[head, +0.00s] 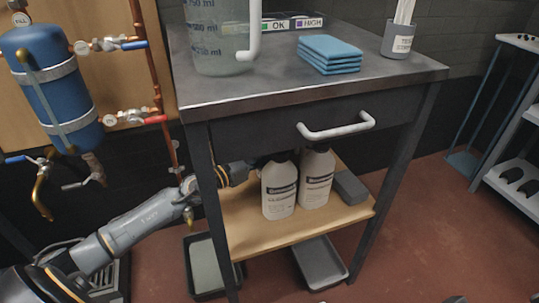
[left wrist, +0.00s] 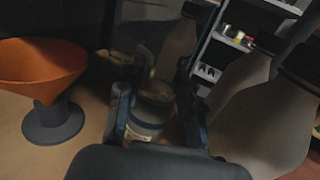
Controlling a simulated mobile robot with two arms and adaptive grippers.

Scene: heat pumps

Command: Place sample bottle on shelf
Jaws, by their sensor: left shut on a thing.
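My left gripper (left wrist: 153,88) is shut on a small sample bottle (left wrist: 149,112) with a pale label band, seen between the two fingers in the left wrist view. The bottle's lower part is hidden by the gripper. In the head view my left arm reaches in from the left past the table leg, over the wooden lower shelf (head: 256,233). There the gripper is mostly hidden under the drawer and the sample bottle cannot be made out. I cannot tell whether it touches the shelf. My right gripper is not in view.
Two white jugs with dark caps (head: 279,192) (head: 316,180) stand on the shelf beside my left gripper. A grey block (head: 349,187) lies to their right. An orange funnel (left wrist: 45,75) is left of the gripper. The drawer handle (head: 336,130) and table leg (head: 210,205) are close.

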